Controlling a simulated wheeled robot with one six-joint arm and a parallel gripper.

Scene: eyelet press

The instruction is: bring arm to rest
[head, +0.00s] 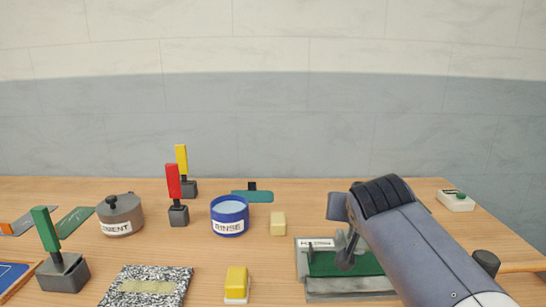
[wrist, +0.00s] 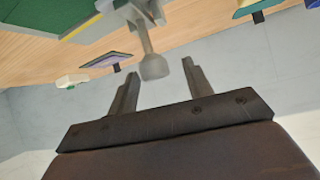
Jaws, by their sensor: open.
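My gripper (wrist: 158,74) is open in the wrist view, with its two dark fingers apart and nothing held between them. The rounded grey end of the press lever (wrist: 153,67) shows between the fingertips in the picture; I cannot tell whether it is between them or beyond. In the head view my arm reaches in from the lower right over the eyelet press (head: 350,287), which has a grey frame, a green bed and a white label. The arm hides the right part of the press, and my fingers cannot be made out there.
Left of the press are a yellow block (head: 278,223), a yellow-topped brush (head: 236,284), a blue rinse bowl (head: 230,230), a cement pot (head: 120,227) and upright red, yellow and green handles. A mallet (head: 487,262) and a white button box (head: 456,200) lie right.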

